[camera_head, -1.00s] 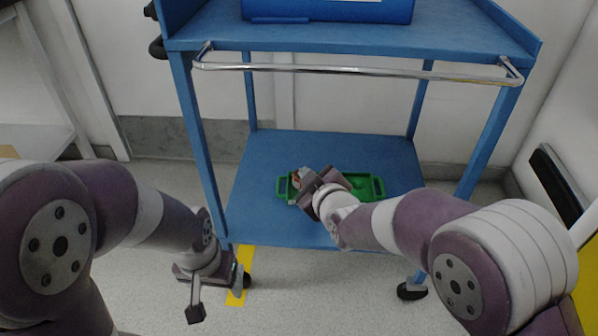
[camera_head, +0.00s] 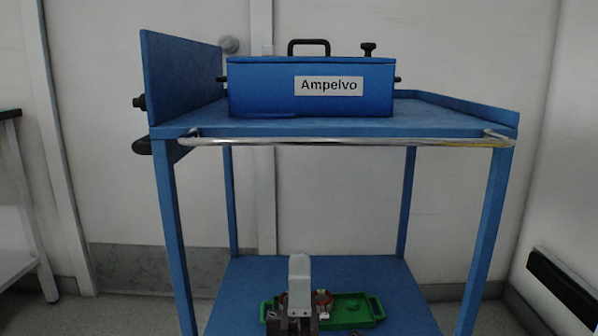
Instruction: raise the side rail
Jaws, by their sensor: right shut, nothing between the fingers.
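A blue trolley shows in the head view. A chrome side rail (camera_head: 345,141) runs along the near edge of its top shelf (camera_head: 420,122), just below shelf level. It is held at both ends. An upright blue panel (camera_head: 184,75) stands along the shelf's left edge, with dark knobs at its outer side. My right gripper (camera_head: 301,308) is at the bottom of the view, in front of the green tray, well below the chrome rail and apart from it. It is shut and empty. My left gripper is out of view.
A blue case (camera_head: 312,95) labelled Ampelvo, with a dark handle, stands on the top shelf. A green tray (camera_head: 352,308) with a small reddish and metal part lies on the lower shelf (camera_head: 262,275). A wall stands close behind. A pale bench (camera_head: 20,262) is at left.

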